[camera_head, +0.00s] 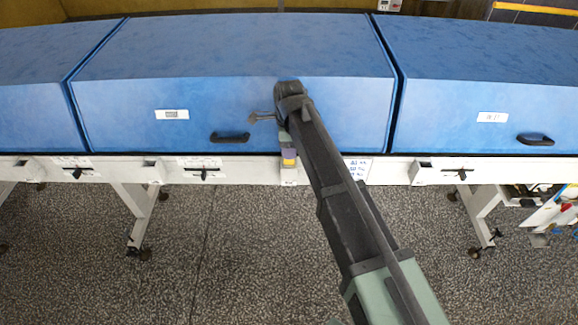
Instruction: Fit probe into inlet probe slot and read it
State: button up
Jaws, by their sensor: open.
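My gripper (287,146) is at the end of my dark arm, in front of the middle blue hood and just above the white rail; it is open, but its fingers are mostly hidden by my wrist and forearm. Dark openings and black levers (205,173) line the white rail (240,170). I cannot tell which opening is the inlet probe slot. No readout is legible.
The middle blue hood (230,55) has a small display plate (172,114) and a black handle (230,137). Another hood (480,70) with a handle (535,139) stands at right. A cluttered cart (553,210) is at far right. The speckled floor (230,260) is clear in front.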

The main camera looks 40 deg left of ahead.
notch_tip(320, 180, down, 3)
jog(key=shift+f+b, duration=0.1)
jog(key=shift+b, duration=0.65)
jog(key=shift+r, duration=0.25)
grip_shut()
jog(key=shift+r+p, duration=0.1)
jog(key=shift+p, duration=0.25)
notch_tip(320, 180, up, 20)
jog(key=p, duration=1.9)
jog(key=shift+p, duration=0.4)
